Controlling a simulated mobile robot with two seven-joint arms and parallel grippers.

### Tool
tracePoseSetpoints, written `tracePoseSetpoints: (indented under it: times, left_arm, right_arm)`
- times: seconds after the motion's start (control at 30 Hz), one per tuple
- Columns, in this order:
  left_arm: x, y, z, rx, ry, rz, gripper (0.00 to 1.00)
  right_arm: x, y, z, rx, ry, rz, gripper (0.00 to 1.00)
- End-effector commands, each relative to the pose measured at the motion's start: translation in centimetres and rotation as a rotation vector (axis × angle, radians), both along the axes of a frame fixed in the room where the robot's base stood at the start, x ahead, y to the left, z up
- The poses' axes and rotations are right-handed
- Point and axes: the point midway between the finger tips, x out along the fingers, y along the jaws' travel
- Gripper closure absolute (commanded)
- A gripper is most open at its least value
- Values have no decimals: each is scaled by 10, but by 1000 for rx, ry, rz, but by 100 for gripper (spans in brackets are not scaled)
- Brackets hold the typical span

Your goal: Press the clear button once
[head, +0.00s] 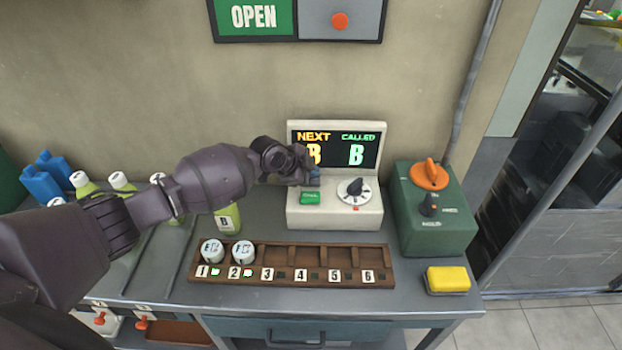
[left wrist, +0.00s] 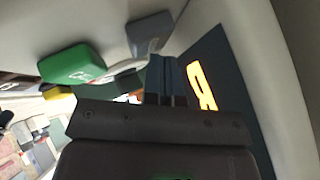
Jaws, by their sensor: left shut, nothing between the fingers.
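The green clear button (head: 310,197) sits on the left of the sloped front of the cream display unit (head: 363,214). It also shows as a green block (left wrist: 78,64) in the left wrist view. The screen reads NEXT B and CALLED B, with the NEXT letter partly hidden by my gripper. My left gripper (head: 314,175) is shut and empty, just above and behind the green button, in front of the screen. In the left wrist view its fingertips (left wrist: 162,78) are apart from the button. My right gripper is not in view.
A black dial (head: 354,189) is right of the button. A wooden rack (head: 300,256) with two lidded cups stands in front. A green box (head: 435,225) with an orange knob and a yellow sponge (head: 447,279) are at the right. Several bottles stand at the left.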

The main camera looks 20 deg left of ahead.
Motion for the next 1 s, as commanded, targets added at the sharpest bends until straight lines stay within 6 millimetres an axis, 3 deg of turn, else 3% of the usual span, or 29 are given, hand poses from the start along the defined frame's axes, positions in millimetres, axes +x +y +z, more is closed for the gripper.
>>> tracePoseSetpoints:
  times: [0.47, 1.0]
  left_arm:
    - [0, 0, -5, 0, 0, 0, 100]
    - [0, 0, -1, 1, 0, 1, 100]
  right_arm:
    - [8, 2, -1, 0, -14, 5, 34]
    - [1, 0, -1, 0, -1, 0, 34]
